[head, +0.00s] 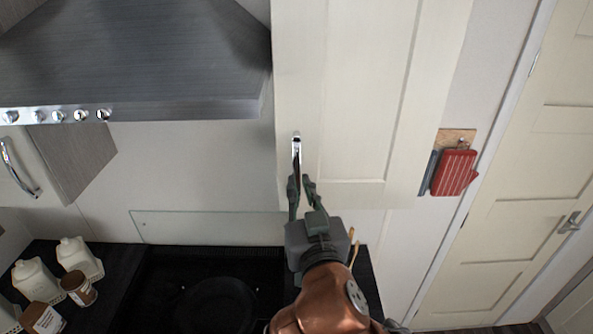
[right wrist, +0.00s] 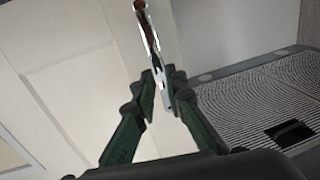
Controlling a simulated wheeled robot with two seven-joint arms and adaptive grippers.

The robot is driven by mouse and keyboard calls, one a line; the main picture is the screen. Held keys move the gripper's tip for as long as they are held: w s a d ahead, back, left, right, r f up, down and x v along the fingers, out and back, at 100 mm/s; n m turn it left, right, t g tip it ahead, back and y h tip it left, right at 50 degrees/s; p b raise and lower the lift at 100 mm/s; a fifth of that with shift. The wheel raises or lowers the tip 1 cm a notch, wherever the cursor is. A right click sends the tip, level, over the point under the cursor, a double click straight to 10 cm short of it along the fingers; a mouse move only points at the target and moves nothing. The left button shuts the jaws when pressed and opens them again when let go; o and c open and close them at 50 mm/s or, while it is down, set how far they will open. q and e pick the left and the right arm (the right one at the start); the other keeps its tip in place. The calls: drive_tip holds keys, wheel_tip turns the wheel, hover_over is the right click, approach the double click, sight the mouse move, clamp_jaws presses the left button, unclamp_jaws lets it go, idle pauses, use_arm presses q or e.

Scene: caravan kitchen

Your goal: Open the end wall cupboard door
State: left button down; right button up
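The end wall cupboard door (head: 350,90) is a cream panelled door to the right of the extractor hood. It looks shut or nearly so; I see no clear gap at its edge. Its upright metal handle (head: 296,146) sits at the lower left of the door. My right gripper (head: 301,182) reaches up to the handle from below. In the right wrist view the handle (right wrist: 147,28) runs down between the fingertips (right wrist: 161,88), which are closed in on its lower part from both sides. My left gripper is not in view.
The grey extractor hood (head: 140,60) is close on the left. Below are a dark hob (head: 215,300) and several jars (head: 75,256) on the counter. A red cloth-like item (head: 454,172) hangs right of the door, before a panelled room door (head: 525,170).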

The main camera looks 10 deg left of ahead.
sight(297, 174)
drive_tip(key=shift+p+x, duration=0.5)
drive_tip(key=shift+x, duration=2.05)
drive_tip(key=shift+c, duration=0.5)
clamp_jaws()
